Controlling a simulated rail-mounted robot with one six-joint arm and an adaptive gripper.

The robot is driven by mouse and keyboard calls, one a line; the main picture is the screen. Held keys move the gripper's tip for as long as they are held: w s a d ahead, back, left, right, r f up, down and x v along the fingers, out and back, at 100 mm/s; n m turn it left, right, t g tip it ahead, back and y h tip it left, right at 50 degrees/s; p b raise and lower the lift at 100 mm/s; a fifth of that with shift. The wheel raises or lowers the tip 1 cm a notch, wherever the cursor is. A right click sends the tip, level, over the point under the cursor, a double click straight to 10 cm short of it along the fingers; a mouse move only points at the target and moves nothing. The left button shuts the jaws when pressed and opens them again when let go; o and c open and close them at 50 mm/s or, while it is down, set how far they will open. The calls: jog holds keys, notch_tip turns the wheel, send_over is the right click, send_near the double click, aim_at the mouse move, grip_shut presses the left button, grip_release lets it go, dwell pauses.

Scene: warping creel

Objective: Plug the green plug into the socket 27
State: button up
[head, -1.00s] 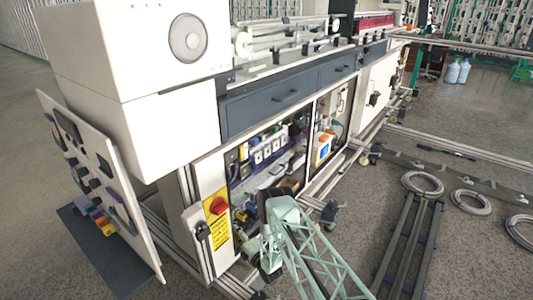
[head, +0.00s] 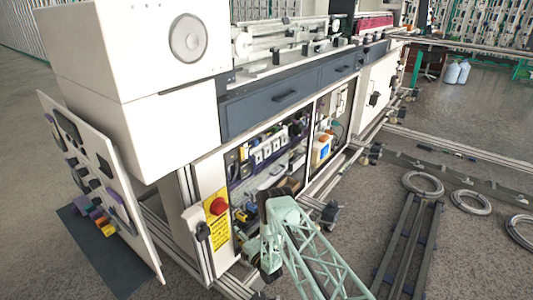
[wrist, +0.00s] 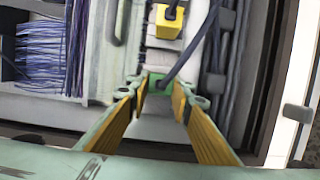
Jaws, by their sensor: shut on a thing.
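The green plug (wrist: 157,82) is between the fingertips of my gripper (wrist: 164,90) in the wrist view. My gripper is shut on it, with one yellow-lined finger on each side. A dark cable runs from the plug up to the right. The fingers hide part of the plug, so I cannot tell whether its far end touches a socket. I cannot make out the number 27 or a socket with that label. In the head view my arm reaches to the open cabinet (head: 309,149), and the plug cannot be made out there.
A yellow plug (wrist: 169,19) with its own cable sits just above the green plug in the wrist view. Bundled purple wires (wrist: 40,50) are at the left, and dark cables run down the right. A red knob on a yellow panel (head: 217,206) stands beside the cabinet opening.

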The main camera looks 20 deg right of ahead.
jog(key=shift+s+d, duration=0.4)
jog(key=shift+s, duration=0.15)
dwell(0.6)
jog(key=shift+s+d+p, duration=0.45)
jog(key=shift+s, duration=0.25)
jog(key=shift+s+d+p, duration=0.4)
jog(key=shift+s+p, duration=0.05)
jog(key=shift+s, duration=0.2)
jog(key=shift+s, duration=0.1)
jog(key=shift+s+d+p, duration=0.6)
jog(key=shift+s+d, duration=0.2)
jog(key=shift+s, duration=0.35)
